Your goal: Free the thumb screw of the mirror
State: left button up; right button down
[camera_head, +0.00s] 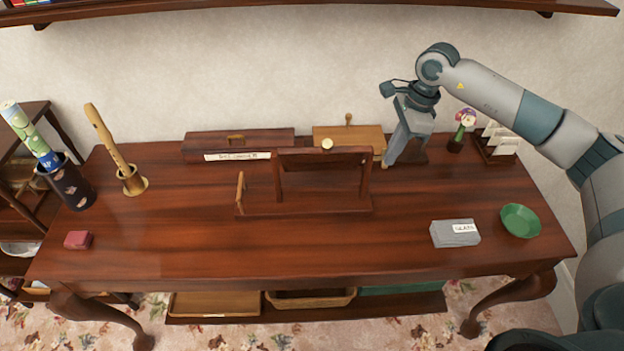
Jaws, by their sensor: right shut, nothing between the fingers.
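The mirror (325,162) is a dark wooden frame held between two posts on a dark base, in the middle of the table. A tan upright piece (240,187) stands at the left end of the base. My right gripper (388,162) is shut and empty, pointing down just right of the mirror's right post, apart from it as far as I can see. My left gripper is out of view.
Behind the mirror are a long dark box (225,143) and a lighter wooden box (362,135). A flower holder (455,145) and a card rack (495,157) stand right of my gripper. A grey block (452,238) and green bowl (520,220) lie front right. The front middle is clear.

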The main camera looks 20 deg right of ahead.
jog(key=shift+f, duration=0.15)
jog(key=shift+w, duration=0.2)
dwell(0.3)
jog(key=shift+w+d+b, duration=0.15)
jog(key=shift+w+b, duration=0.2)
jog(key=shift+b, duration=0.1)
jog(key=shift+s, duration=0.2)
jog(key=shift+s, duration=0.35)
